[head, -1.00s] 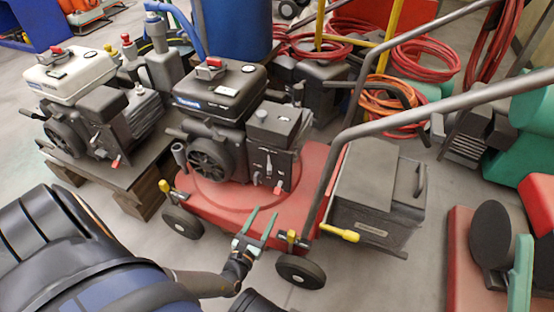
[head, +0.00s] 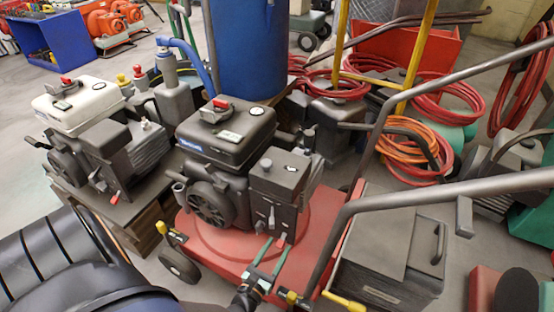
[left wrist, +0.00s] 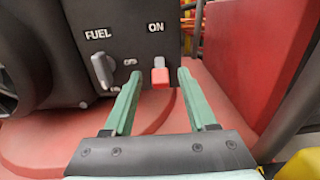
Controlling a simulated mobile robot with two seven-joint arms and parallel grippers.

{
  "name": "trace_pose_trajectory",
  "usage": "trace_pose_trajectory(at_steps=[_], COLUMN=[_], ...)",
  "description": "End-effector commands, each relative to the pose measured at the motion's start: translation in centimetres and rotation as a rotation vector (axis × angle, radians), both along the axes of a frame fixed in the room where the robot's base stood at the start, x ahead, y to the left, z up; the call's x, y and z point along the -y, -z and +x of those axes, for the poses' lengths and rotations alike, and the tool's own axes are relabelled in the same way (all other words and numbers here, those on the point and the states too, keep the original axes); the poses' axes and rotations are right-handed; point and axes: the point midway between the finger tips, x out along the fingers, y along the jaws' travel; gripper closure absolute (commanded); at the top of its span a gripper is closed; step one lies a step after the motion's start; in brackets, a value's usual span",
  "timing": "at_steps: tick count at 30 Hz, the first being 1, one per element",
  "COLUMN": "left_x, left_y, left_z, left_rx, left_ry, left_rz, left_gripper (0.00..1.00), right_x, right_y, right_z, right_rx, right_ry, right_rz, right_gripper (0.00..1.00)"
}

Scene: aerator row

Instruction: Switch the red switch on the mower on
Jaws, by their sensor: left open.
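The mower has a red deck (head: 215,252) and a black engine (head: 222,150). Its red switch (head: 281,238) is low on the engine's front panel. In the left wrist view the red switch (left wrist: 160,78) sits under the word ON, its red end lowermost below a pale upper part. My left gripper (head: 280,246) is open and empty in front of the panel. In the left wrist view its two green fingers (left wrist: 160,73) stand on either side of the switch in the picture. I cannot tell whether they touch it. My right gripper is not in view.
A grey lever (left wrist: 105,70) under FUEL is left of the switch. The mower's grey handle bar (head: 400,200) rises at the right, by a dark box (head: 385,255). A white-tanked engine (head: 90,105) stands left on a bench. Coiled red hoses (head: 450,100) lie behind.

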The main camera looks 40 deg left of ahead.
Motion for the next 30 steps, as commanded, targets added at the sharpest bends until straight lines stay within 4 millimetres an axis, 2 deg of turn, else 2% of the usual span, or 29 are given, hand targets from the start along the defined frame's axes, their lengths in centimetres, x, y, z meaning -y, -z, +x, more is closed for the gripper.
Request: trace_pose_trajectory(at_steps=[2, 17, 30], left_x=[0.02, 0.01, -0.03], left_y=[0.01, 0.00, -0.27], left_z=[-0.01, 0.02, 0.05], left_rx=[0.000, 0.000, -0.011], left_ry=[0.000, 0.000, -0.001], left_rz=[0.000, 0.000, -0.003], left_gripper=[0.45, 1.00, 1.00], right_x=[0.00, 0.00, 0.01], right_y=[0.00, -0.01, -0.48], right_z=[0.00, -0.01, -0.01], right_rx=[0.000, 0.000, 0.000], right_ry=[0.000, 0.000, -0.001], right_rz=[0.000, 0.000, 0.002], right_gripper=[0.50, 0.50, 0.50])
